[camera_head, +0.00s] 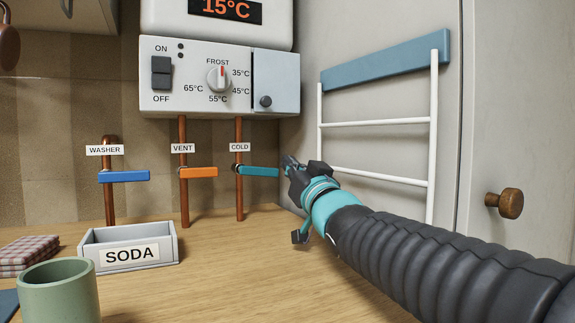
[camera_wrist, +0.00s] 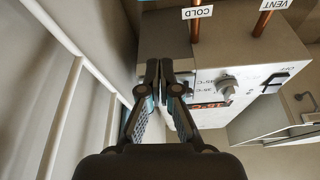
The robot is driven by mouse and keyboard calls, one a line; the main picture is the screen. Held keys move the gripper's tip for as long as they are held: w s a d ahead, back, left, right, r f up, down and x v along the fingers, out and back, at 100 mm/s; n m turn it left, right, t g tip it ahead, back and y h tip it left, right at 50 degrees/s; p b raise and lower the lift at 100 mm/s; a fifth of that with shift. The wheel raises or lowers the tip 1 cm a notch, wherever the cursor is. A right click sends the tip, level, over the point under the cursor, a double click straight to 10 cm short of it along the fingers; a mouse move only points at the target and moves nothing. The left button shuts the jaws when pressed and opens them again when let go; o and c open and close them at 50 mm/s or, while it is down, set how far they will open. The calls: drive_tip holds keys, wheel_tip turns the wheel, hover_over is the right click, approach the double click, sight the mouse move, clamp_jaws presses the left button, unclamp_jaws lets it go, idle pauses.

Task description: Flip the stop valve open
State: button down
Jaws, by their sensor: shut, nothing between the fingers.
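Three lever valves sit on copper pipes under a white heater: a blue lever (camera_head: 124,176) labelled WASHER, an orange lever (camera_head: 198,172) labelled VENT, and a teal lever (camera_head: 259,171) labelled COLD. All three levers point right, crosswise to their upright pipes. My gripper (camera_head: 288,160) is shut and empty, its tips close to the right end of the teal lever; I cannot tell if they touch. In the wrist view the closed fingers (camera_wrist: 166,67) point toward the heater, which appears upside down. The COLD label (camera_wrist: 197,12) shows there, but the levers do not.
The heater box (camera_head: 220,78) hangs above the pipes. A white rail rack (camera_head: 376,122) is on the right wall, close to my arm. A SODA tray (camera_head: 172,250), a green cup (camera_head: 58,298) and a checked cloth (camera_head: 28,256) stand on the wooden counter (camera_head: 250,270).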

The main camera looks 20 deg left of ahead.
drive_tip(key=shift+a, duration=0.1)
wheel_tip(320, 180, up, 3)
drive_tip(key=p, duration=0.2)
hover_over(258, 171)
drive_tip(key=w+d, duration=0.1)
drive_tip(key=d, duration=0.2)
drive_tip(key=shift+s+f+b, duration=0.15)
drive_tip(key=shift+f+b, duration=0.2)
drive_tip(key=shift+f, duration=1.5)
